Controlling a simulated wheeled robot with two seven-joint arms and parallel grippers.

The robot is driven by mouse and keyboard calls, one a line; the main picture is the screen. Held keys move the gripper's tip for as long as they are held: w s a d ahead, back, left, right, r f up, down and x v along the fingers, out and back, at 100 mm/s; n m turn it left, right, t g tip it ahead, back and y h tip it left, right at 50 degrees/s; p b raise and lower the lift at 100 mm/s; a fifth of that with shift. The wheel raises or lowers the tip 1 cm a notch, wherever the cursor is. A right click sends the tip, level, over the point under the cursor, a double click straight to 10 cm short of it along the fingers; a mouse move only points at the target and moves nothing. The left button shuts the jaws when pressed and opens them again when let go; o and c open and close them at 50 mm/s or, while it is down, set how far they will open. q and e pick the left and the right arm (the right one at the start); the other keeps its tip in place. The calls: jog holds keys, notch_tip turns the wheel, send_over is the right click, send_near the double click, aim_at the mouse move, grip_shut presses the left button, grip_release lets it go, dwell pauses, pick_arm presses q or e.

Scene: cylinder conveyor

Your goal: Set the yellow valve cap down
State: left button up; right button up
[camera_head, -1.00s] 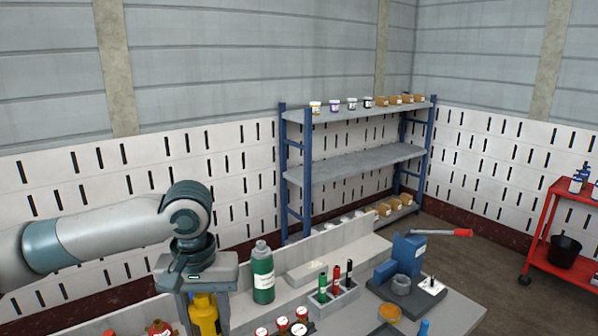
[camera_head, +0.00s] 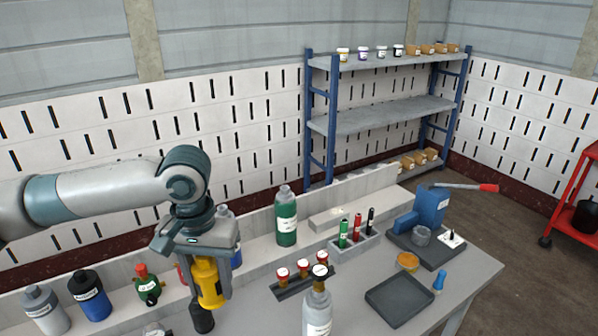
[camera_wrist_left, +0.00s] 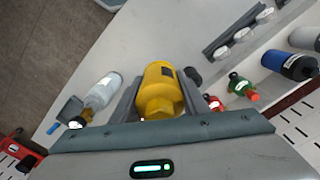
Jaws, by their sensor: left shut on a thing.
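The yellow valve cap (camera_head: 207,283) hangs in my left gripper (camera_head: 208,292) at the left-centre of the head view, upright. My left gripper is shut on it, with a grey finger on either side. In the left wrist view the yellow valve cap (camera_wrist_left: 158,88) sits between the fingers of my left gripper (camera_wrist_left: 160,98), with the light table top behind it. A dark object (camera_head: 203,319) shows just below the cap; whether they touch I cannot tell. My right gripper is not in view.
An empty dark tray (camera_head: 401,299) lies at the right front. A grey bottle (camera_head: 317,315) stands at the front middle, near a rack (camera_head: 291,288) of capped vials. A green bottle (camera_head: 286,218) is behind. Several bottles (camera_head: 90,296) stand at left. A blue press (camera_head: 430,205) stands at right.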

pick_arm(q)
jog(key=s+d+f+m, duration=0.3)
jog(key=d+f, duration=0.4)
jog(key=f, duration=0.1)
jog(key=s+d+f+m, duration=0.3)
jog(key=s+d+f, duration=0.1)
jog(key=d+f, duration=0.4)
jog(key=shift+m+p, duration=0.3)
jog(key=shift+p, duration=0.05)
jog(key=shift+a, duration=0.2)
jog(key=a+f, duration=0.2)
jog(key=a, duration=0.1)
jog(key=w+a+f+p, duration=0.1)
jog(key=a+f, duration=0.1)
jog(key=a, duration=0.2)
jog(key=w+a+f+p, duration=0.1)
jog(key=a+f, duration=0.2)
jog(key=a, duration=0.1)
jog(key=shift+a, duration=0.15)
jog(key=shift+f, duration=0.1)
jog(key=shift+f+p, duration=0.6)
jog(key=shift+f, duration=1.35)
